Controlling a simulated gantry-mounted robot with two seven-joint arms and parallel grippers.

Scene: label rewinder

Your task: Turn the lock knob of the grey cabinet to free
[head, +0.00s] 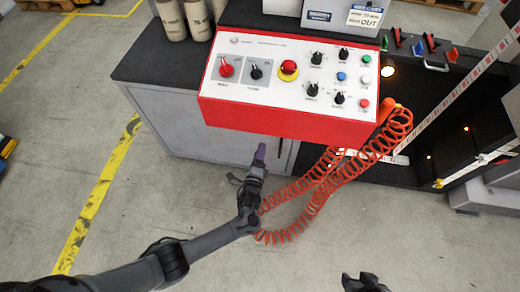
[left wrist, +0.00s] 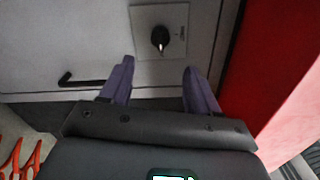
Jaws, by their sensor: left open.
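The grey cabinet (head: 208,142) stands under the red control box in the head view; its front (left wrist: 60,35) fills the upper left wrist view. The black lock knob (left wrist: 160,38) sits on a light square plate (left wrist: 176,18), its white mark toward the bottom. The head view does not show the knob. My left gripper (head: 260,152) is open and empty in front of the cabinet; in the left wrist view its fingers (left wrist: 158,72) are spread below the knob, apart from it. Part of my right gripper (head: 363,283) shows at the bottom edge, too little to tell its jaws.
The red control box (head: 290,80) overhangs the cabinet front, with its red side at the right of the wrist view. Orange coiled hoses (head: 310,190) hang right of my left gripper. A black bar handle (left wrist: 80,80) is left of the knob. Floor to the left is clear.

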